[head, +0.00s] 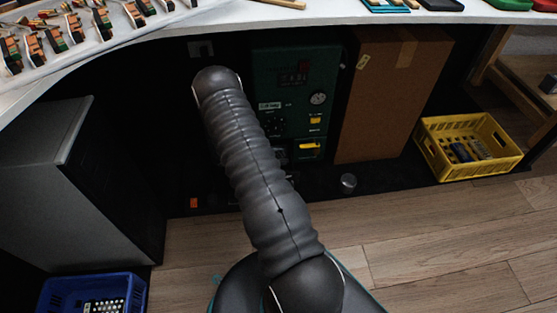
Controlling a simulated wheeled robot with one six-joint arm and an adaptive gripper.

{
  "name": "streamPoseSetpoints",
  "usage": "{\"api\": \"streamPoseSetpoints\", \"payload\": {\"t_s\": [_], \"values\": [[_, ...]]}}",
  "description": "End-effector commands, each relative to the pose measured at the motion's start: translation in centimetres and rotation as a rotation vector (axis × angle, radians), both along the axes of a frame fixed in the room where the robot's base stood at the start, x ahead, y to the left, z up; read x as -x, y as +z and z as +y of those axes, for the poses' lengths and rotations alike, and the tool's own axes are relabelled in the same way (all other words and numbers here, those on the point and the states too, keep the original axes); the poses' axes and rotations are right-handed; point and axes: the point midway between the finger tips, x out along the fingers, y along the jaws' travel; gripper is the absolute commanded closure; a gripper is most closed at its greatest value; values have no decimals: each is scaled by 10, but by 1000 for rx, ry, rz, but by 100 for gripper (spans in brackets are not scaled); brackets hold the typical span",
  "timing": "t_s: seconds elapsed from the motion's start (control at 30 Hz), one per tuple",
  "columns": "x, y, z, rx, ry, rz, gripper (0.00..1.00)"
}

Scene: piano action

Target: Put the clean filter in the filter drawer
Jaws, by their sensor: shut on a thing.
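A green machine (268,68) with a display, a round gauge (318,98) and a white label stands in the dark space under the worktop. A yellow handle (310,146) shows low on its front, to the right of my arm. I cannot tell whether this is the filter drawer, or whether it is open. My arm rises across the middle and covers the left and lower parts of the machine. My gripper and anything in it are hidden behind the arm. I cannot make out the clean filter.
A tall cardboard box (388,95) stands right of the machine. A small metal cylinder (348,182) is on the dark floor. A yellow crate (425,146) is at right, a blue crate (60,290) at lower left, below a grey cabinet (40,150). Wooden floor at lower right is clear.

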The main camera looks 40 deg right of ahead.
Motion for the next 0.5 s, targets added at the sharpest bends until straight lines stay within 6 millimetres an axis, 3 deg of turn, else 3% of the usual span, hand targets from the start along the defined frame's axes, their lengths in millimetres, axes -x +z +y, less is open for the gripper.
{"api": "streamPoseSetpoints", "payload": {"t_s": [0.03, 0.1, 0.47, 0.5], "values": [[0, -12, 0, 0, 1, 1, 79], [-1, -16, 0, 0, 1, 0, 79], [1, -18, -2, 0, -2, 0, 79], [1, -17, -2, 0, -3, -1, 37]]}}
